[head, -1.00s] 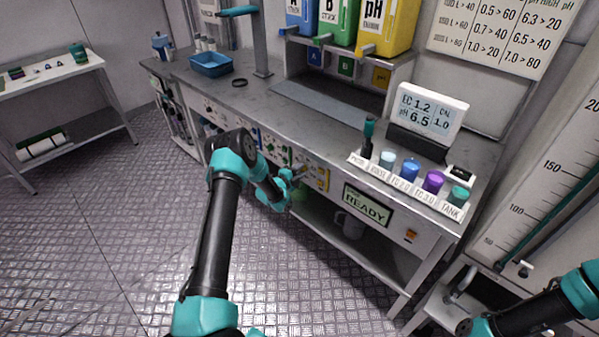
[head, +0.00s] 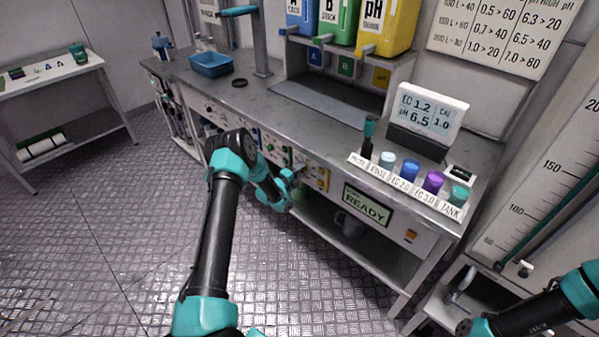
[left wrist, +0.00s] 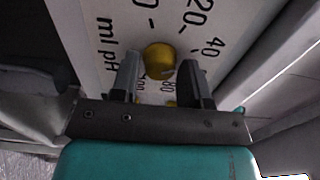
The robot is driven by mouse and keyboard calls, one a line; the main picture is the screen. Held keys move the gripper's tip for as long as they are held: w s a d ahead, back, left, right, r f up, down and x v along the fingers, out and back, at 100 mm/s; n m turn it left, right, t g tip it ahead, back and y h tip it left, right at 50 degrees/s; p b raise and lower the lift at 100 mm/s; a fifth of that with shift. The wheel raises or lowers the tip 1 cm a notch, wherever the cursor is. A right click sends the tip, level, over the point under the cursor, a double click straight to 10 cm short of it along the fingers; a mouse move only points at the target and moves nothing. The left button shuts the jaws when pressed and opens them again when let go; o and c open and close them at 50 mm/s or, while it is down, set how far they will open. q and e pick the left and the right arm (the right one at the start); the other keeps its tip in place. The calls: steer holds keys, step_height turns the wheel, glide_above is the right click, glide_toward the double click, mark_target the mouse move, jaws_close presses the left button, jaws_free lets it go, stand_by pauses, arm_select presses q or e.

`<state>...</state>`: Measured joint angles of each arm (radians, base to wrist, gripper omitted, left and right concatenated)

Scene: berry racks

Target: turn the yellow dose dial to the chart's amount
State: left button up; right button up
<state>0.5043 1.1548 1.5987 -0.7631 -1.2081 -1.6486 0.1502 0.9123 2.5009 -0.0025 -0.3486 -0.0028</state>
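The yellow dose dial (left wrist: 159,60) shows in the left wrist view as a round knob on a white plate with printed numbers and "ml pH". My left gripper (left wrist: 160,72) has its fingers apart, one on each side of the dial, with a narrow gap visible to each. In the head view my left gripper (head: 288,179) is at the bench front by the yellow-marked panel (head: 322,180); it hides much of the dial there. The chart (head: 500,35) hangs on the back wall with rows of numbers. Only a link of my right arm shows at the lower right.
A meter (head: 430,112) on the bench reads EC 1.2, pH 6.5, CAL 1.0. A screen (head: 366,205) on the bench front reads READY. A rack (head: 405,185) of coloured-cap cups stands on the bench edge. The floor left of the bench is clear.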

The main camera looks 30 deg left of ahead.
arm_select(q)
steer(key=shift+o, duration=1.4)
steer(key=v, duration=1.7)
steer(key=shift+s, duration=0.25)
steer(key=s+d+f+n+g, duration=0.25)
steer(key=d+n+g, duration=0.2)
steer(key=d, duration=0.25)
steer(key=s+d+f+n+g, duration=0.2)
steer(key=d+f+n+g, duration=0.1)
steer(key=d+n, duration=0.4)
steer(key=s+d+r+n+g, duration=0.1)
steer(key=s+d+n+g, duration=0.8)
steer(key=s+d, duration=0.4)
steer(key=s+n, duration=0.1)
steer(key=s, duration=0.4)
steer(key=shift+d+r+n, duration=0.2)
steer(key=shift+d+n, duration=0.05)
steer(key=shift+n, duration=0.1)
